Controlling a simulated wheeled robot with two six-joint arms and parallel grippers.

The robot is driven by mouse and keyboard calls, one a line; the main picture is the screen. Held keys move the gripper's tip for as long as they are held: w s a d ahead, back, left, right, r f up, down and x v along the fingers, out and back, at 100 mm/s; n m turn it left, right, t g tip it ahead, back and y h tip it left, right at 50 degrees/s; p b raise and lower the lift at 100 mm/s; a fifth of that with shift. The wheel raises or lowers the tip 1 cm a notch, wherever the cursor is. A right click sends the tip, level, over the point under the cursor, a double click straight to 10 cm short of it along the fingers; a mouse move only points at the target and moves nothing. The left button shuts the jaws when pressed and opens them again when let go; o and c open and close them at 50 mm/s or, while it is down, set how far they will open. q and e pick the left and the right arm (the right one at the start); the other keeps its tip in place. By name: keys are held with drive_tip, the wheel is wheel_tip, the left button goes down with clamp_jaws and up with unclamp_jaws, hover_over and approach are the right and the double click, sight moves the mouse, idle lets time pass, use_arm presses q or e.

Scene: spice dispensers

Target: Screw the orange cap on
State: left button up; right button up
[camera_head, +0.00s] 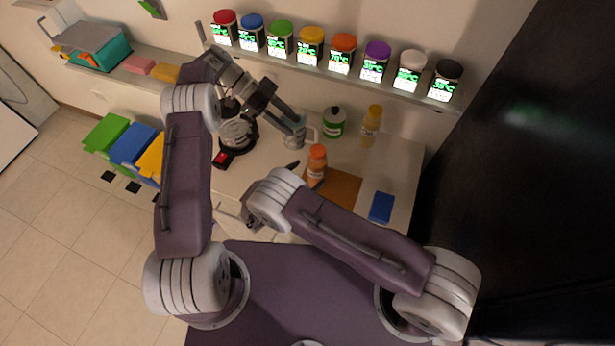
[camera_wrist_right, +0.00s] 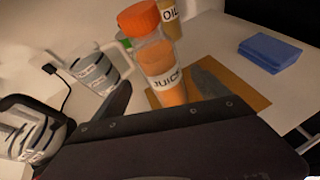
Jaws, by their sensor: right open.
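An orange cap (camera_head: 317,151) sits on top of an upright juice bottle (camera_head: 315,172) on the table. In the right wrist view the cap (camera_wrist_right: 139,18) covers the neck of the bottle (camera_wrist_right: 160,70); I cannot tell how tight it is. My right gripper (camera_wrist_right: 172,112) is open and low, close to the bottle, whose base it hides. It holds nothing that I can see. In the head view it is mostly behind my right arm. My left gripper (camera_head: 284,114) is raised over the table's back, near a clear jug (camera_head: 296,136); its jaws are unclear.
Behind the bottle stand a green-labelled bottle (camera_head: 334,122) and an oil bottle (camera_head: 371,126). An orange-brown mat (camera_head: 342,184) and a blue block (camera_head: 381,207) lie to the right. A glass kettle (camera_head: 236,134) stands left. A shelf (camera_head: 320,73) holds several coloured-cap spice dispensers.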

drive_tip(key=shift+s+d+f+n+t, duration=0.25)
drive_tip(key=shift+f+n, duration=0.2)
drive_tip(key=shift+n, duration=0.45)
drive_tip(key=x, duration=0.9)
drive_tip(key=shift+w+f, duration=0.1)
drive_tip(key=shift+w, duration=0.1)
drive_tip(key=shift+a, duration=0.1)
clamp_jaws()
